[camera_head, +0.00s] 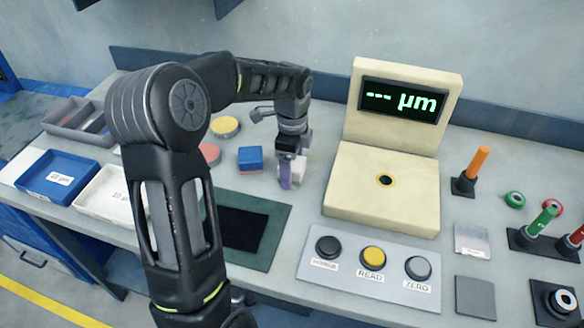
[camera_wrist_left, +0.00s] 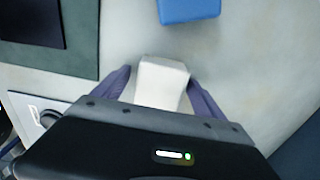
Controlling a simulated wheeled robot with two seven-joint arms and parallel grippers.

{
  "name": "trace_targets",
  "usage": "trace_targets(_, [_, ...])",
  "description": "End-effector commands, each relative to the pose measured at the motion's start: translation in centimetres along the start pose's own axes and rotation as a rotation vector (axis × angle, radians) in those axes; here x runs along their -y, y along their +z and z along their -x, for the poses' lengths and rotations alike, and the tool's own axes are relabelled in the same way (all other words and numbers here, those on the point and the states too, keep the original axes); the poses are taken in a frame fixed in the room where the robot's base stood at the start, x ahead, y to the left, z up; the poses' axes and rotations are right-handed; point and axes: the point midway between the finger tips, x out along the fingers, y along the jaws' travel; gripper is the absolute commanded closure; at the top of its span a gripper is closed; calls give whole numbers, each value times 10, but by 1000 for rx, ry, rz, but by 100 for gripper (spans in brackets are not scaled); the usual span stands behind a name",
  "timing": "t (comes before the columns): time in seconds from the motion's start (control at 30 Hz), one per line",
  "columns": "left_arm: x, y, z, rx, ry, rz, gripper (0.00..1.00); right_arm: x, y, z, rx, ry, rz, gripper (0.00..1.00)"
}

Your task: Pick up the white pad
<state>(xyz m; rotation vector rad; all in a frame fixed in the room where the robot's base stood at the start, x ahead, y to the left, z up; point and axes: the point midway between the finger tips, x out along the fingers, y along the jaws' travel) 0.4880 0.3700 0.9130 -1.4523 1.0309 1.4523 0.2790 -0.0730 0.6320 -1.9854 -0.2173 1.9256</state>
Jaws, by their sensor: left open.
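The white pad (camera_head: 298,163) is a small pale block on the grey bench, left of the cream gauge. It is partly hidden behind my left gripper (camera_head: 287,178) in the head view. In the left wrist view the white pad (camera_wrist_left: 161,83) lies between the two purple fingers of my left gripper (camera_wrist_left: 160,82). The fingers are open on either side of it. I cannot tell whether either finger touches it. My right gripper is not in view.
A blue block (camera_head: 250,159) sits just left of the pad. The cream gauge (camera_head: 385,185) stands to the right, with a button panel (camera_head: 345,278) in front. A dark green mat (camera_head: 272,228) lies nearer. Blue and white trays (camera_head: 57,180) are at left.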

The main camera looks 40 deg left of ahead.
Motion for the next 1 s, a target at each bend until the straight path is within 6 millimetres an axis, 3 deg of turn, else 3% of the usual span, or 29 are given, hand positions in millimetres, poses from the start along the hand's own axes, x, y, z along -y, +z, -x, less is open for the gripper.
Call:
trace_targets(0.87, [0,0,0,0,0,0,86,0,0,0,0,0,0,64])
trace_targets(1.0, [0,0,0,0,0,0,86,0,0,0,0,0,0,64])
